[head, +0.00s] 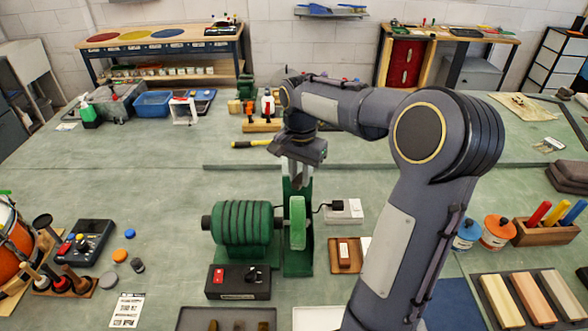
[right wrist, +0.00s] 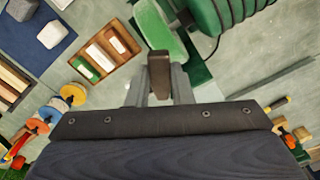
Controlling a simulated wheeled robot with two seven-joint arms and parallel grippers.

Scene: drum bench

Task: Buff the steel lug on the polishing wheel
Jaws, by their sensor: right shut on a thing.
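My right gripper (head: 300,170) reaches in above the polishing wheel (head: 297,222), a pale green disc beside a green ribbed motor (head: 243,222). In the right wrist view the gripper (right wrist: 160,88) is shut on the steel lug (right wrist: 160,72), a small brownish-grey block sticking out past the fingertips. The lug's far end overlaps the lower edge of the wheel (right wrist: 158,28) in that view; I cannot tell whether they touch. The lug is hidden or too small to make out in the head view. My left gripper is not in view.
A black switch box (head: 238,282) with a red button stands in front of the motor. A wooden tray of compound bars (right wrist: 105,52) lies near the wheel. Jars (head: 497,232) and a wooden pen block (head: 545,230) stand at right.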

